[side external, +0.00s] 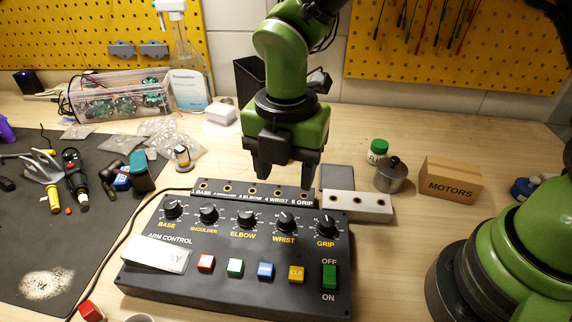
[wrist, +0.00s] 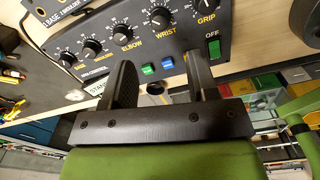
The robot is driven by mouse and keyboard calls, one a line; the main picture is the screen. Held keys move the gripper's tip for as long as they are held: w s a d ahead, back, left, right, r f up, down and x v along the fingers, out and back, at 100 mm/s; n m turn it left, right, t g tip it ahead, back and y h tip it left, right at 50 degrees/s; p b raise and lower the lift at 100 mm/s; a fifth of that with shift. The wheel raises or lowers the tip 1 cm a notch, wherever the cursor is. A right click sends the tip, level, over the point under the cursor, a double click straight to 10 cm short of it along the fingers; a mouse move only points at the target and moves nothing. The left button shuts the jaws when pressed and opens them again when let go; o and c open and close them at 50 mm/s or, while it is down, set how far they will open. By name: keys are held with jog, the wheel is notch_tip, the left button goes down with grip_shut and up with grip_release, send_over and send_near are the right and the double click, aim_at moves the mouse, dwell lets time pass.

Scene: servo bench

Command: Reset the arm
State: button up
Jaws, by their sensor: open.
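The black arm control box (side external: 235,299) lies on the bench with a row of black knobs, including the GRIP knob (side external: 325,223). Below the knobs are a red button (side external: 206,262), a green button (side external: 235,267), a blue button (side external: 265,271) and a yellow CLR button (side external: 296,275). A green OFF/ON switch (side external: 329,276) is at the right; I cannot tell its position. My gripper (side external: 285,177) points down, open and empty, above the back of the box. In the wrist view the box's WRIST knob (wrist: 161,16) shows beyond my open gripper (wrist: 161,68).
A black socket strip (side external: 228,189) and a white block with holes (side external: 358,207) stand behind the box. A metal pot (side external: 390,178), green-lidded jar (side external: 377,150) and MOTORS carton (side external: 449,181) are to the right. Tools lie on the dark mat (side external: 105,205) at left.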

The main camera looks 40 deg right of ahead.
jog(key=s+d+r+m+t+y, duration=0.1)
jog(key=s+d+r+m+t, duration=0.1)
jog(key=s+d+r+m, duration=0.45)
jog(key=s+d+r+m+t+y, duration=0.15)
jog(key=d+r+m, duration=0.25)
jog(key=r+m, duration=0.65)
jog(key=s+d+m+t, duration=0.3)
jog(key=s+m, duration=0.2)
jog(key=m, duration=0.7)
jog(key=shift+s+f+t, duration=0.2)
jog(key=shift+s+t, duration=0.15)
jog(key=shift+s, duration=0.05)
jog(key=shift+h, duration=0.25)
dwell(0.9)
